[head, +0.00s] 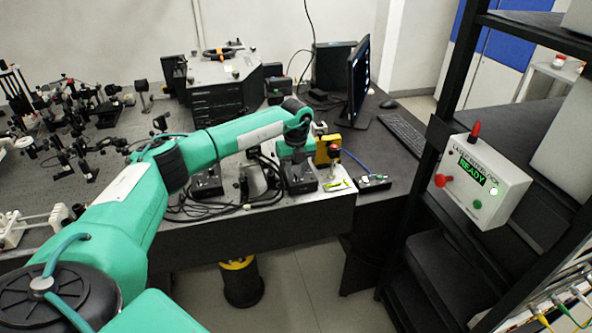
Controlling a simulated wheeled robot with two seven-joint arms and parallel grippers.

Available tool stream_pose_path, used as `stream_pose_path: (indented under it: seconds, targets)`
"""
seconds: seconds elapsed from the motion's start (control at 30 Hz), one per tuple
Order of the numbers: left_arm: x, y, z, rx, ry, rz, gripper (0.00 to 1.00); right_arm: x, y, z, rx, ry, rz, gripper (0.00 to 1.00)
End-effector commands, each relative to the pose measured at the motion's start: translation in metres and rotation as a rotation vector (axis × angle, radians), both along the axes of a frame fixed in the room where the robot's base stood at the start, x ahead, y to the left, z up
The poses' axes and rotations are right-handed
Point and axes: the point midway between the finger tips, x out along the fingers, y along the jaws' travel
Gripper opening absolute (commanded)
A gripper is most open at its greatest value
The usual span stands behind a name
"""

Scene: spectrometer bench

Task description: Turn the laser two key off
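Two black controller boxes stand near the front edge of the bench, a left one (207,184) and a right one (300,177). I cannot read which is laser two, and no key can be made out clearly. My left arm reaches across the bench, and its wrist bends down beside the right box. My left gripper (286,158) is at that wrist end, close to the right box. Its fingertips are hidden or too small to make out, so I cannot tell whether it touches anything. My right gripper is not in view.
A yellow box (326,151) with a red button stands just right of the wrist. Black cables (185,207) lie around the boxes. An interlock box (479,181) on the rack at right reads READY, with a green light. Optics crowd the bench's left side.

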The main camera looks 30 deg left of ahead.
Motion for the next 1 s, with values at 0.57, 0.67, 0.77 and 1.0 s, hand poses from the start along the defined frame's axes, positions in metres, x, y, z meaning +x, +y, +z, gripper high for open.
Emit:
stream_pose_path:
  seconds: [0.57, 0.67, 0.77, 1.0]
  targets:
    - [0.001, 0.0, 0.079, 0.0, -0.004, 0.0, 0.28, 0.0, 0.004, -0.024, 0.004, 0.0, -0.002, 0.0]
    - [0.001, 0.0, 0.1, 0.0, -0.004, 0.0, 0.28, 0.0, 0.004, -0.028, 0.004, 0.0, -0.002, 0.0]
    - [0.0, 0.0, 0.117, -0.001, -0.002, 0.0, 0.28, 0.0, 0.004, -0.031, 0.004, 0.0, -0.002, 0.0]
    - [0.0, 0.0, 0.137, 0.0, 0.0, 0.0, 0.28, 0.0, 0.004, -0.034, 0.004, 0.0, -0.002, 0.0]
